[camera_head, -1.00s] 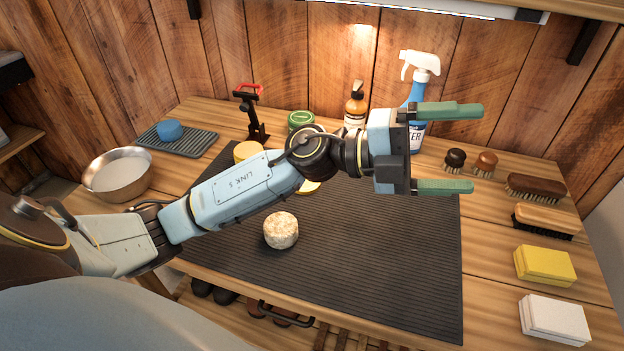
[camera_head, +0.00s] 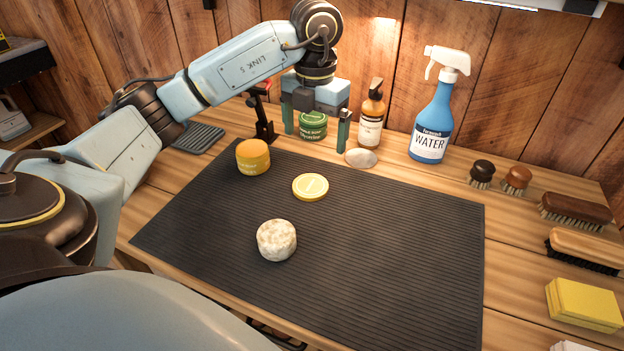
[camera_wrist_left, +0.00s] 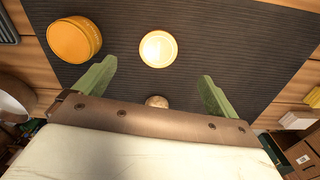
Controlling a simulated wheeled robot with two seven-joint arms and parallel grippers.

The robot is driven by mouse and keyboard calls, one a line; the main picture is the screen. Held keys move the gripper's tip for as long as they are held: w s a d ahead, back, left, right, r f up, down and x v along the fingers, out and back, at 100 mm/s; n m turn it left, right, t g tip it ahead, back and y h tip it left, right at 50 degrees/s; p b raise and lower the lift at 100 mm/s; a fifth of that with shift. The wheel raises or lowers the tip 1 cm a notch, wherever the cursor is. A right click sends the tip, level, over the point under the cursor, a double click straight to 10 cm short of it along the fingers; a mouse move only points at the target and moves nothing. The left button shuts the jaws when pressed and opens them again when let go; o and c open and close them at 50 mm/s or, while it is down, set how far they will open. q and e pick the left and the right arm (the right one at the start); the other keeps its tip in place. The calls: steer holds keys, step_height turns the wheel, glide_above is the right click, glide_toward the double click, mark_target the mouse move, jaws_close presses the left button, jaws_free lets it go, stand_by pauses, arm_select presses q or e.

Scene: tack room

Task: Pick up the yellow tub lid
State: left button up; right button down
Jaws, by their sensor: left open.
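The yellow tub lid (camera_head: 310,187) lies flat on the dark ribbed mat (camera_head: 400,220), apart from the yellow tub (camera_head: 253,157) to its left. It also shows in the left wrist view (camera_wrist_left: 158,49), beyond and between the two green fingers. My left gripper (camera_head: 316,136) is open and empty, fingers pointing down, above the back of the bench and behind the lid in the head view. It also shows in the left wrist view (camera_wrist_left: 155,85). My right gripper is not in view.
A round pale sponge (camera_head: 277,240) sits on the mat in front of the lid. A green tin (camera_head: 313,126), an amber bottle (camera_head: 371,118), a blue spray bottle (camera_head: 434,115) and a black stand (camera_head: 263,116) line the back. Brushes (camera_head: 576,209) are at right. The mat's right half is clear.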

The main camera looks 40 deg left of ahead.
arm_select(q)
glide_above(312, 184)
steer(key=f, duration=0.3)
steer(key=f+b, duration=0.1)
steer(key=f, duration=0.1)
steer(key=shift+w+f, duration=0.35)
steer(key=shift+w, duration=0.05)
steer(key=f, duration=0.2)
steer(key=s+f+b, duration=0.1)
steer(key=f, duration=0.1)
steer(key=shift+f, duration=0.3)
steer(key=shift+w+f, duration=0.1)
steer(key=shift+f, duration=0.3)
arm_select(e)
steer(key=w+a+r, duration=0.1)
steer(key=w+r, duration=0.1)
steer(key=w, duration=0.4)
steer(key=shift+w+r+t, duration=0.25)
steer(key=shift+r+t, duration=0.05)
arm_select(q)
steer(key=c, duration=1)
